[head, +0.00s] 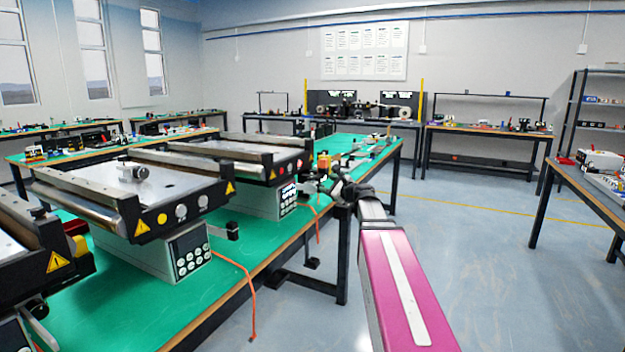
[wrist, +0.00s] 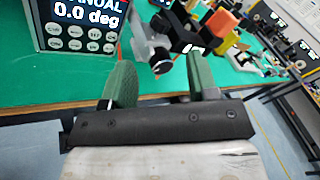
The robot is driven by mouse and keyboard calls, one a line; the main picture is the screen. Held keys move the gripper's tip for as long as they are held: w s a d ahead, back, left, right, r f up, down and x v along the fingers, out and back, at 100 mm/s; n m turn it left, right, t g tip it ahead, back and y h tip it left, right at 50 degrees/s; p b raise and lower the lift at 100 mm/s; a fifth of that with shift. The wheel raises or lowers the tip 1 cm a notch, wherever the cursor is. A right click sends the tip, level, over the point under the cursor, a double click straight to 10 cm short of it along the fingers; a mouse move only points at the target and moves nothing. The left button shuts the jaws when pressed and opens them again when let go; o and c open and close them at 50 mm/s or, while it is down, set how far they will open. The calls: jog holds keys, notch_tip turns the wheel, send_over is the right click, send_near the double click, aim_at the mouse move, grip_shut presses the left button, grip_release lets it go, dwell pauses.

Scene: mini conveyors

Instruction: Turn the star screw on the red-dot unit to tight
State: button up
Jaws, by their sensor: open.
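The far conveyor unit (head: 235,160) stands on the green table, with what looks like a small red dot on its end plate, too small to be sure. Its control box (head: 272,203) is below it. In the wrist view a control box (wrist: 80,22) reads "MANUAL 0.0 deg". A pale bracket with a dark knob (wrist: 160,60) stands to its right, perhaps the star screw; I cannot tell how tight it is. My gripper (head: 350,188) is at the table's right edge. In the wrist view its green fingers are apart, empty, short of the knob.
A yellow-dot conveyor (head: 150,190) stands nearer, with another at the left edge. Orange cables (head: 240,270) hang over the table edge. Black, orange and yellow parts (wrist: 222,28) lie beyond the knob. The floor (head: 480,250) to the right is clear.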

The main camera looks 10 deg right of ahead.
aim_at(313, 177)
jog(key=w+a+m, duration=0.1)
jog(key=w+m, duration=0.1)
jog(key=w+a+m+y, duration=0.1)
jog(key=w+a+m, duration=0.1)
jog(key=w, duration=0.1)
jog(key=w+a+m, duration=0.2)
jog(key=w, duration=0.1)
jog(key=shift+w+r+m+g+y, duration=0.2)
jog(key=shift+w+m+g+y, duration=0.1)
jog(key=shift+g, duration=0.1)
jog(key=shift+c, duration=0.3)
jog(key=shift+s, duration=0.1)
jog(key=c, duration=0.9)
